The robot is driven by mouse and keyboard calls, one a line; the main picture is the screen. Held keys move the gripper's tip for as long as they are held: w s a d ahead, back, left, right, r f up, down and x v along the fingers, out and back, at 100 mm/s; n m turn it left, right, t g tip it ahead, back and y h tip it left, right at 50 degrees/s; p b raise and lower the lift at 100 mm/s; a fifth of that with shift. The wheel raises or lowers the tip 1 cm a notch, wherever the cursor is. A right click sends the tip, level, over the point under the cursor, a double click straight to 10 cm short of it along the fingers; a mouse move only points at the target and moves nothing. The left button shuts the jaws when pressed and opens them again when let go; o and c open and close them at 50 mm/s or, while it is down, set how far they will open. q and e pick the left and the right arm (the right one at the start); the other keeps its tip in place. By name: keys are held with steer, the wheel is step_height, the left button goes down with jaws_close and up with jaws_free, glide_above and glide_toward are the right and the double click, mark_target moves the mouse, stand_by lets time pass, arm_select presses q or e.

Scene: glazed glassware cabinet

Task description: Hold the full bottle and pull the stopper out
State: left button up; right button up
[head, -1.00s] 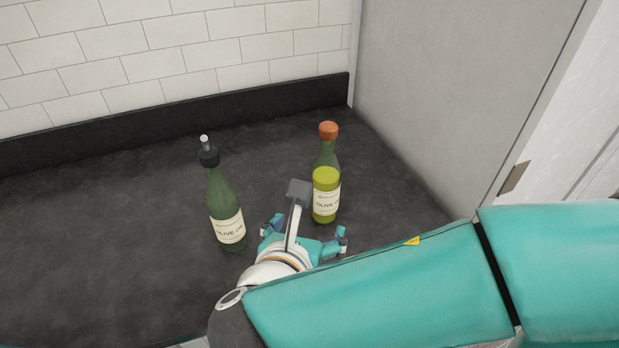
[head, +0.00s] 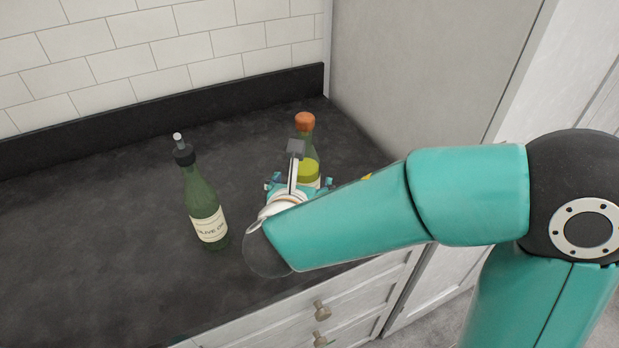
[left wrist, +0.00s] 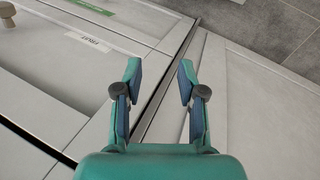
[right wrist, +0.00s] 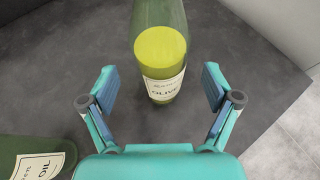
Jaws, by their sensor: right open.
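The full bottle (head: 306,170), green glass with yellow-green oil and an orange-brown stopper (head: 305,121), stands upright on the dark counter. My right gripper (head: 299,184) is in front of it and partly hides its lower part. In the right wrist view the bottle (right wrist: 162,50) stands ahead, between the lines of the open fingers of the right gripper (right wrist: 158,90), which hold nothing. Its stopper is out of that view. My left gripper (left wrist: 160,85) is open and empty, facing white cabinet fronts; it is not in the head view.
A second dark green bottle (head: 203,200) with a black cap and metal pourer stands to the left; its label shows in the right wrist view (right wrist: 40,165). A grey side panel (head: 420,70) bounds the counter (head: 90,230) at right. The counter's left part is clear.

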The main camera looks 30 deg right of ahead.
mark_target(305, 177)
steer(key=x, duration=0.4)
steer(key=shift+f, duration=0.15)
jaws_close()
